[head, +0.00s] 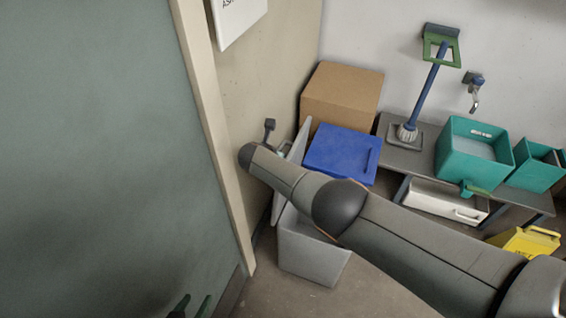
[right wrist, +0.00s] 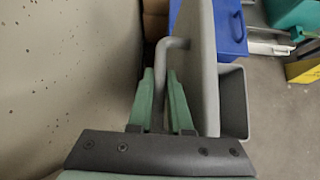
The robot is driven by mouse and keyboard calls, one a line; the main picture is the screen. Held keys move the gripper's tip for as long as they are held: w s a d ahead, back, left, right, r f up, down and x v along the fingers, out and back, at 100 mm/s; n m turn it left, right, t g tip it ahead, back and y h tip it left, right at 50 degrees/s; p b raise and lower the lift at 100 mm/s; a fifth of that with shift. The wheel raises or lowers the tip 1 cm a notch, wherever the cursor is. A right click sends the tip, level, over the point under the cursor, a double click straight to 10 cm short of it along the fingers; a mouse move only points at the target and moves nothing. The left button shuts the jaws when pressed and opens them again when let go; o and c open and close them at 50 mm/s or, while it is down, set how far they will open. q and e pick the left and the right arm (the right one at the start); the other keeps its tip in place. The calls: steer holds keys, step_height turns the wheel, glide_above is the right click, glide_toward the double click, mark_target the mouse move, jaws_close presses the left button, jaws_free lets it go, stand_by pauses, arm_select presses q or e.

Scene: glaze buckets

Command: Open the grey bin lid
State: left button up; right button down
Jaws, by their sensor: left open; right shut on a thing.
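The grey bin (head: 312,262) stands on the floor, partly behind my right arm. Its grey lid (head: 297,150) is raised, standing steeply on edge at the wall side. In the right wrist view the lid (right wrist: 206,75) shows nearly edge-on, with the bin (right wrist: 234,105) to its right. The green fingers of my right gripper (right wrist: 158,98) are shut on the lid's bent grey handle (right wrist: 176,44). In the head view the right fingers are mostly hidden behind the arm's end. My left gripper (head: 191,306) is open and empty at the bottom edge, apart from the bin.
A blue box (head: 340,153) and a cardboard box (head: 340,95) stand behind the bin. A low bench (head: 398,158) with teal buckets (head: 462,165) is to the right, with a yellow bucket (head: 525,241) near it. A large grey-green panel (head: 100,150) fills the left.

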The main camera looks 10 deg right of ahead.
steer(key=shift+w, duration=0.15)
steer(key=shift+a+r, duration=0.1)
stand_by(0.3)
steer(key=c, duration=1.1)
jaws_free()
steer(key=shift+a, duration=0.1)
